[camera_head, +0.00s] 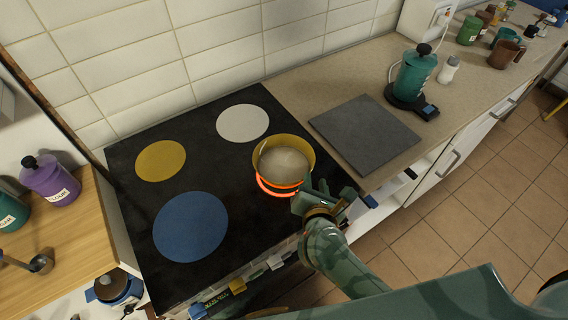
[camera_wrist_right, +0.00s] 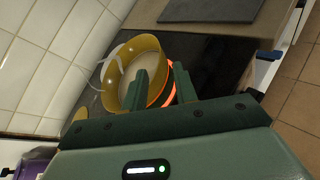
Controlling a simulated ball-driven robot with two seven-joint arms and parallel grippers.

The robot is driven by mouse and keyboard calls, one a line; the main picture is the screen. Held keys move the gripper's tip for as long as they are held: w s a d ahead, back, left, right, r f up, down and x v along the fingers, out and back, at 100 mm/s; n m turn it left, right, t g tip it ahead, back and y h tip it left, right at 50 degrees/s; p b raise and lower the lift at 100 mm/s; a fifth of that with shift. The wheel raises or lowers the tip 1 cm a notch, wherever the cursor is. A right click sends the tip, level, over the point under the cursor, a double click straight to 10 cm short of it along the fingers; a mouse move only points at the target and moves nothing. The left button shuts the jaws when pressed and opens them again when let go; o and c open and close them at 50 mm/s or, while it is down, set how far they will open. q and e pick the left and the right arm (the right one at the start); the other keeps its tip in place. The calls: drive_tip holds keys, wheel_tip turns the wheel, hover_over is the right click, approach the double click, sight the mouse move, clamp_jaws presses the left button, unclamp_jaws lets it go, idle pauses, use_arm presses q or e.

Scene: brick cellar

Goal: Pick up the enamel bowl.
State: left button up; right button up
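A yellow enamel bowl (camera_head: 310,151) with a pale inside stands on the lit front-right ring of the black hob (camera_head: 243,236). My right gripper (camera_head: 304,192) is at the bowl's near right side. In the right wrist view the bowl (camera_wrist_right: 124,50) lies just beyond the fingers (camera_wrist_right: 161,88), which are apart. One finger overlaps the bowl's wall and the other is outside it; I cannot tell whether they touch it. My left gripper is not in view.
Yellow (camera_head: 161,160), white (camera_head: 243,122) and blue (camera_head: 190,227) discs cover the other rings. A grey slab (camera_head: 364,134) lies on the counter to the right, with a teal kettle (camera_head: 415,72) behind it. A purple flour canister (camera_head: 50,181) stands on the left wooden top.

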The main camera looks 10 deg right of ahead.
sight(313, 166)
drive_tip(key=x, duration=0.8)
drive_tip(key=shift+w+d+b, duration=0.1)
drive_tip(key=shift+w+b, duration=0.05)
drive_tip(key=shift+b, duration=0.15)
drive_tip(key=shift+r, duration=0.1)
clamp_jaws()
